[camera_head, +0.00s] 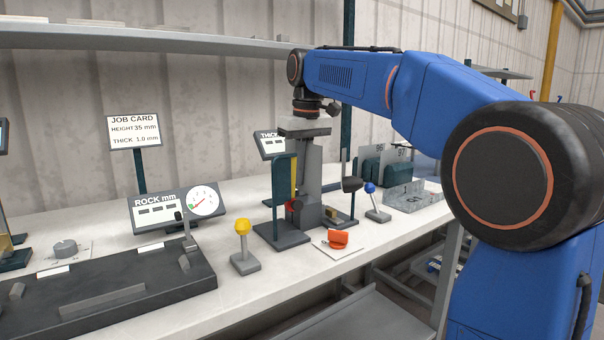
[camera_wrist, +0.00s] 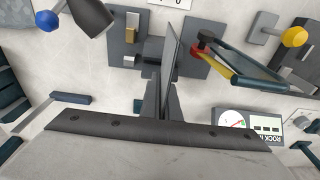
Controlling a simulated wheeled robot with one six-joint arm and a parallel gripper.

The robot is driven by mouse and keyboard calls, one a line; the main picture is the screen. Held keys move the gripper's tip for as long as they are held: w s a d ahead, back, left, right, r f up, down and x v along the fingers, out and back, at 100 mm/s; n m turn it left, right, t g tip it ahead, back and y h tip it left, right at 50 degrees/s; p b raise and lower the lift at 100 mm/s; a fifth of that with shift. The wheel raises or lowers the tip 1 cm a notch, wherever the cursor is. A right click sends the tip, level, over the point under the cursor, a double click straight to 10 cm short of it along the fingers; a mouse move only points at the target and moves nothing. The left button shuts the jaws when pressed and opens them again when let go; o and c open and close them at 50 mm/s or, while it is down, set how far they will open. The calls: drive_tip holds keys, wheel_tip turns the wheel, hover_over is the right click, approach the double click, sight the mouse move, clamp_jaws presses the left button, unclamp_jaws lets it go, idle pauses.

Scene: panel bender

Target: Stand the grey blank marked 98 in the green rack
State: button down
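My gripper (camera_head: 308,200) points down among the gauge fixtures at the middle of the bench. In the wrist view its fingers (camera_wrist: 165,92) are close together on a thin grey blank (camera_wrist: 172,48), seen almost edge-on. No number is readable on it, so I cannot confirm that it is 98. I cannot tell whether its lower edge touches the fixture below. The green rack (camera_head: 369,173) stands further right on the bench.
A thickness display (camera_head: 270,144) stands behind my gripper. A yellow-knobbed lever (camera_head: 243,241), a blue-knobbed lever (camera_head: 376,204) and an orange item (camera_head: 338,239) on a white card are nearby. The bench front strip is mostly clear.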

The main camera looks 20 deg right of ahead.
drive_tip(key=shift+r, duration=0.15)
idle(0.3)
drive_tip(key=shift+r, duration=5.35)
